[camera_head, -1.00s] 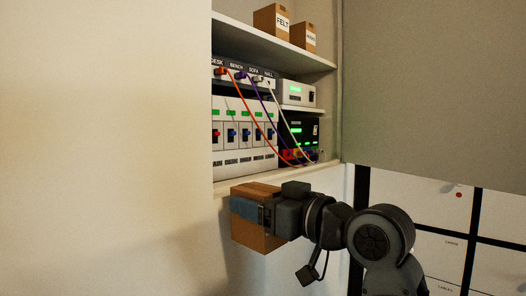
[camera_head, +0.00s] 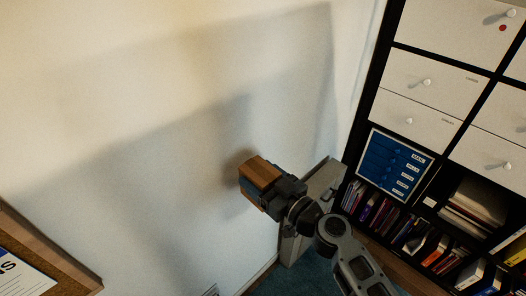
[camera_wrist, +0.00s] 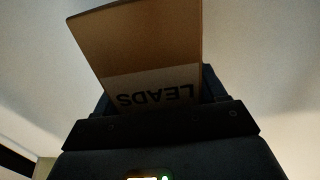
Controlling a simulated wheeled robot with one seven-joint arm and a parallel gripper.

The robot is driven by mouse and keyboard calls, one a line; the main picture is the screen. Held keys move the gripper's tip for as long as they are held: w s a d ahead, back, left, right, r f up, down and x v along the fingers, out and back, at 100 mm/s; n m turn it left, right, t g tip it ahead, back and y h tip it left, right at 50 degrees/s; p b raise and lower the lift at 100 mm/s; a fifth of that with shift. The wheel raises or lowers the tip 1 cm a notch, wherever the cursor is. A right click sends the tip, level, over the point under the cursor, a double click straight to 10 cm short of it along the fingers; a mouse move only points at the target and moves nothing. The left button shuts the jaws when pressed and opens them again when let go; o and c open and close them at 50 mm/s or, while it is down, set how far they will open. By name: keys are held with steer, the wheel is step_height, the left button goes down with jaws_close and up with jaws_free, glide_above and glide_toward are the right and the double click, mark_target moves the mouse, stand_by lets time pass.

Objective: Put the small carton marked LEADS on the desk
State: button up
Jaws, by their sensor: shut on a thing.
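The small brown carton (camera_head: 258,172) is held by my gripper (camera_head: 262,187) in front of the pale wall in the head view. In the wrist view the carton (camera_wrist: 150,40) shows a light label reading LEADS, upside down. The fingers (camera_wrist: 212,82) are shut on it from both sides and hide its lower part. No desk surface can be made out in either view.
A black shelf unit (camera_head: 372,125) with white drawers, a blue drawer box (camera_head: 395,163) and books stands at the right. A framed cork board (camera_head: 50,255) is at the lower left. Teal floor (camera_head: 305,278) shows below my arm. The wall (camera_head: 130,130) to the left is bare.

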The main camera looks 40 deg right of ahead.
step_height(320, 180, down, 13)
steer(key=a, duration=0.1)
steer(key=shift+s+a, duration=0.35)
steer(key=shift+a, duration=0.05)
